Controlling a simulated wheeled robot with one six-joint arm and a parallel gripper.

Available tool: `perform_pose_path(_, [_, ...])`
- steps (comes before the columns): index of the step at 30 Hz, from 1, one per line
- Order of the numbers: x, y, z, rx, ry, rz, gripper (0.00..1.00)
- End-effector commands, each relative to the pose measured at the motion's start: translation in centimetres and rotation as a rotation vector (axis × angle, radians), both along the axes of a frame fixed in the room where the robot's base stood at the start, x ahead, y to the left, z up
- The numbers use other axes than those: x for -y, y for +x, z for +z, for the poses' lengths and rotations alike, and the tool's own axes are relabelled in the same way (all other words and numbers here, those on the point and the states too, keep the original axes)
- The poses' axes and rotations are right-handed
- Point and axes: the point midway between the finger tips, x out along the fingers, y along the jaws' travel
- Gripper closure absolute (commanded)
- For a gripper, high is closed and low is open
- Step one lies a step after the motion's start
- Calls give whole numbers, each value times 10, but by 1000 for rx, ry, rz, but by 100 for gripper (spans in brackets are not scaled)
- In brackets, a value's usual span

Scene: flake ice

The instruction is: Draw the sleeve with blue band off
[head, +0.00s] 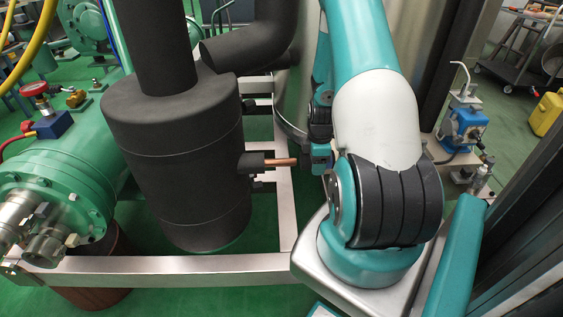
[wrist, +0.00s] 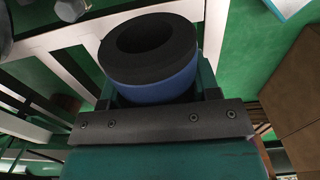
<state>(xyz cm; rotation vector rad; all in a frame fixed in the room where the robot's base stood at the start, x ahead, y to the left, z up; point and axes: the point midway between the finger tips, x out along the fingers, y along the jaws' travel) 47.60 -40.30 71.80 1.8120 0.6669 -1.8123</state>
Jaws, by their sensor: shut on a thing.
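The sleeve with blue band (wrist: 155,85) is a short, thick black foam tube with a blue band around it. In the wrist view it sits between the fingers of my gripper (wrist: 157,92), which is shut on it. Its open end faces the camera; the bore looks dark and I see no pipe in it. In the head view my gripper (head: 319,156) is partly hidden by my arm, close to the tip of a bare copper pipe (head: 281,162). I cannot make out the sleeve there.
The copper pipe comes out of a black insulated vessel (head: 175,150). A metal frame (head: 170,268) runs below and behind it. A blue pump (head: 465,122) is at the right. In the wrist view a brown box (wrist: 295,105) is at the right.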

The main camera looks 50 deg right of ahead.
Motion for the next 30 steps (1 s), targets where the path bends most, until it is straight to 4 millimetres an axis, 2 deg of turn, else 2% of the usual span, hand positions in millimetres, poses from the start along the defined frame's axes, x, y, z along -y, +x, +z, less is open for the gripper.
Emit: perform_pose_path(30, [27,-32,0,0,0,1,91])
